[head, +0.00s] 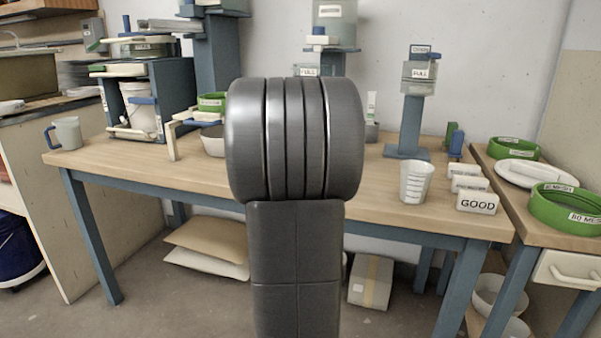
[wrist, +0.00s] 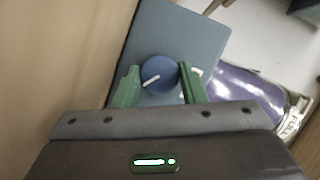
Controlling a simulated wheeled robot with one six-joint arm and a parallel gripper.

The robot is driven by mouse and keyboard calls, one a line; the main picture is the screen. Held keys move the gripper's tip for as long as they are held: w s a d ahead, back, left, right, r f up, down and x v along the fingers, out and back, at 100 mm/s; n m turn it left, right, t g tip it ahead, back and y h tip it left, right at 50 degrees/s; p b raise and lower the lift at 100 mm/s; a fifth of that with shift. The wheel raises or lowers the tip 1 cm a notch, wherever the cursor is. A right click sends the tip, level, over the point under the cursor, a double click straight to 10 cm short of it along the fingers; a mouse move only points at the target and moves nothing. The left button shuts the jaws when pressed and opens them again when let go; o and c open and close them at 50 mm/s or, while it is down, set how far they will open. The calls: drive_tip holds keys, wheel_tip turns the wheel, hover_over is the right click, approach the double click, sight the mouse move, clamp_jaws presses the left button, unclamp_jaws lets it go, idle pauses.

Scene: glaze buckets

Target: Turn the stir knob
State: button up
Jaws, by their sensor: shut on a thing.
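The stir knob (wrist: 158,75) is a round blue dial with a white pointer line, set on a blue-grey panel (wrist: 185,35). It shows in the wrist view, where its pointer slants from lower left to upper right. My gripper (wrist: 158,82) has its two green fingers on either side of the knob, shut on it. In the head view my dark arm covers the middle of the picture. The gripper and the knob cannot be made out there.
A wooden workbench (head: 195,170) crosses the head view. A white cup (head: 415,180), a GOOD block (head: 477,203) and a blue stand (head: 410,130) are on its right part. Green sieve rings (head: 565,213) lie on the right-hand table. A purple container (wrist: 250,95) is beside the panel.

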drive_tip(key=shift+f+m+b, duration=0.2)
drive_tip(key=shift+m+b, duration=0.2)
drive_tip(key=shift+b, duration=0.5)
drive_tip(key=shift+r+b, duration=0.15)
drive_tip(key=shift+b, duration=0.15)
drive_tip(key=o, duration=1)
drive_tip(key=shift+t, duration=0.3)
drive_tip(key=s, duration=0.4)
drive_tip(key=s+r+p, duration=0.1)
drive_tip(key=s, duration=0.3)
drive_tip(key=s+r, duration=0.1)
drive_tip(key=s, duration=0.3)
drive_tip(key=shift+s+d, duration=0.3)
drive_tip(key=shift+d, duration=0.1)
drive_tip(key=shift+s+p, duration=0.3)
drive_tip(key=shift+s, duration=0.25)
